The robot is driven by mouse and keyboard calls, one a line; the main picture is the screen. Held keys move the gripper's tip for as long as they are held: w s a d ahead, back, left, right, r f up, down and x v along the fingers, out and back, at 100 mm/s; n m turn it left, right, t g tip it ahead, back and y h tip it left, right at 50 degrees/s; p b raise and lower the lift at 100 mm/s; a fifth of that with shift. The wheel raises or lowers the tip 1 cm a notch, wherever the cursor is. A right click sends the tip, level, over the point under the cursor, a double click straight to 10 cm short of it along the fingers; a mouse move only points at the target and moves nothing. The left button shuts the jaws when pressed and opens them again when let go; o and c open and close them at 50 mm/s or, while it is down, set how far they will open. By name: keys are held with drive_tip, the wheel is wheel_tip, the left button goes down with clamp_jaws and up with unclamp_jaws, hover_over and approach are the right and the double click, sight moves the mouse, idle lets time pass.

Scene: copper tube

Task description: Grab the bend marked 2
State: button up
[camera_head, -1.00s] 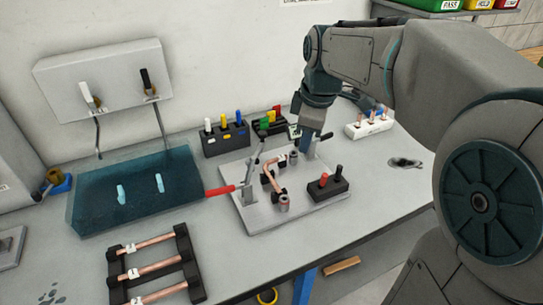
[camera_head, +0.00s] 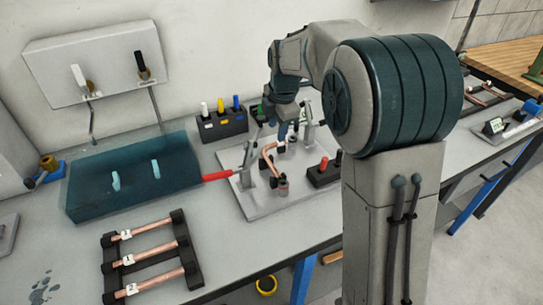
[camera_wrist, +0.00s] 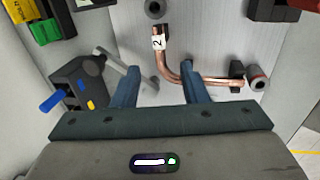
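The copper bend marked 2 (camera_wrist: 161,62) carries a white tag with a "2" near one end. In the wrist view it runs down between my fingers, curves, and passes behind the right finger to a dark support at the right. In the head view the bend (camera_head: 267,156) sits on the grey fixture plate (camera_head: 262,204). My gripper (camera_wrist: 162,73) is open, with its two blue fingers on either side of the bend in the picture. I see no grip on it; the height gap is hard to judge. In the head view my gripper (camera_head: 283,132) is behind the bend.
A lever with a red handle (camera_head: 216,176) stands left of the bend. A black block with red and black pegs (camera_head: 325,175) is at its right. A dark marker holder (camera_head: 222,127) is behind. A black rack with several tagged straight tubes (camera_head: 150,255) lies front left.

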sight(276, 143)
drive_tip(key=shift+w+a+f+p, duration=0.1)
drive_tip(key=shift+w+f+p, duration=0.15)
drive_tip(key=shift+f, duration=1.15)
drive_tip(key=shift+w+a+f+p, duration=0.1)
drive_tip(key=shift+w+f, duration=0.15)
drive_tip(key=shift+f, duration=1.1)
clamp_jaws()
